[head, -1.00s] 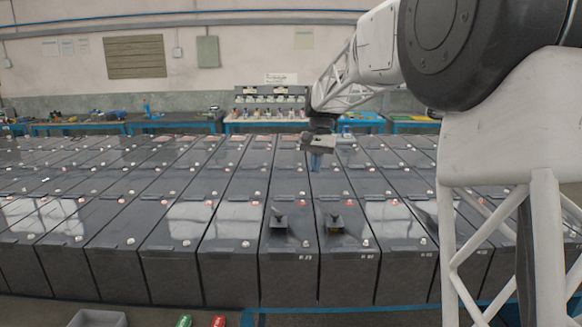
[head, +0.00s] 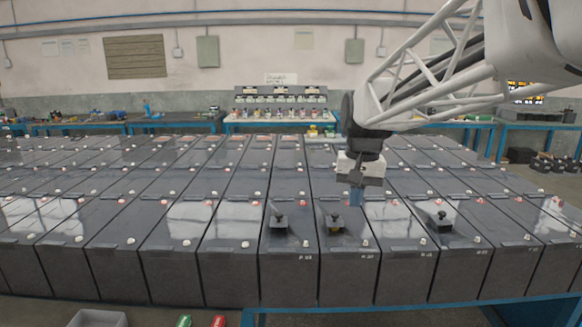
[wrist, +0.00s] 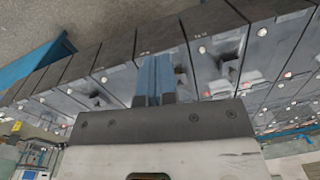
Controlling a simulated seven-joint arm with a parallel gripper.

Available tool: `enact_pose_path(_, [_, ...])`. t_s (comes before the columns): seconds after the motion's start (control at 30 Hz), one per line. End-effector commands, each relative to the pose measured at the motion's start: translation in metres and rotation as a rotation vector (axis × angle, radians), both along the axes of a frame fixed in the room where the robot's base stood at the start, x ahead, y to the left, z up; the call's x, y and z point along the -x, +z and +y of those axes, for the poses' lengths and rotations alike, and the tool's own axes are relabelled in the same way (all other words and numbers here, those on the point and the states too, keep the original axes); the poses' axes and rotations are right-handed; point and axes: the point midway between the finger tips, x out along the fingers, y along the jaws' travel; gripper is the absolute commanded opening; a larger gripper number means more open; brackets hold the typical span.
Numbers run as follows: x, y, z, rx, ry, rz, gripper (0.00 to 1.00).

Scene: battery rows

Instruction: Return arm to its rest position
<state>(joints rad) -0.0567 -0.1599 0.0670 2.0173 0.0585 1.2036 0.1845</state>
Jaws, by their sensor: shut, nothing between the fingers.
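My gripper (head: 356,194) hangs from my white lattice arm, pointing down above the battery rows, right of the middle in the head view. Its blue fingers are together with nothing between them. They also show close together in the wrist view (wrist: 154,80). Long dark grey batteries (head: 290,265) stand side by side in rows below it. Dark caps sit on three of the front batteries: one cap (head: 279,223) left of the gripper, one cap (head: 336,223) just below and left of it, and one cap (head: 440,219) to its right.
Workbenches with tools (head: 180,118) run along the back wall, with a rack of bottles (head: 280,105) at the middle. A grey bin (head: 98,318), a green item (head: 184,321) and a red item (head: 218,321) lie at the near edge. A blue frame edge (head: 400,303) runs along the front.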

Motion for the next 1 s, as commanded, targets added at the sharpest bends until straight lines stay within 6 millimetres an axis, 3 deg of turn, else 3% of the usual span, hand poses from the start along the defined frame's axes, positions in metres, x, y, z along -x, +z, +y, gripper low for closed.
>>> enact_pose_path(0.47, [0.113, -0.028, -0.023, 0.027, 0.045, -0.091, 0.00])
enact_pose_path(1.0, [0.231, -0.085, -0.041, 0.065, 0.099, -0.188, 0.00])
